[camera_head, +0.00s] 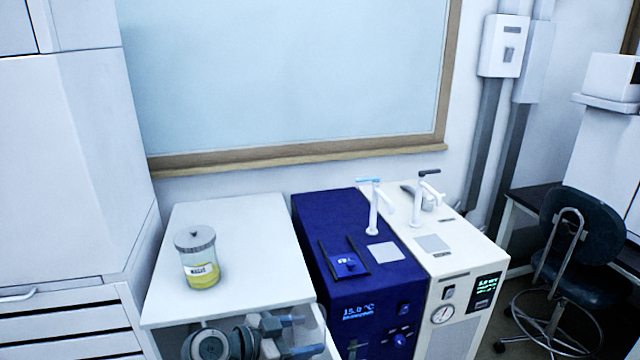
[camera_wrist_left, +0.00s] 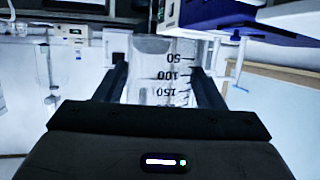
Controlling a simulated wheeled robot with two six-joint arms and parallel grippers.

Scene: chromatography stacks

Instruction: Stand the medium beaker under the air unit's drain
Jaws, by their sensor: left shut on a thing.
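My left gripper (camera_wrist_left: 165,82) is shut on the clear medium beaker (camera_wrist_left: 158,88), with dark marks 50, 100 and 150 on its wall. The beaker sits between the two dark fingers and looks empty. In the head view my left gripper (camera_head: 300,333) is low in the picture, in front of the white cabinet's right side; the beaker is hard to make out there. The white unit with a round gauge (camera_head: 459,305) stands at the right, probably the air unit. I cannot make out its drain. My right gripper is not in view.
A waste jar (camera_head: 198,258) with yellow liquid stands on the white cabinet top (camera_head: 245,218). A dark blue chiller (camera_head: 322,215) showing 15.0 °C stands between cabinet and white unit. White taps (camera_head: 374,208) rise from the units. A dark chair (camera_head: 585,240) is at the right.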

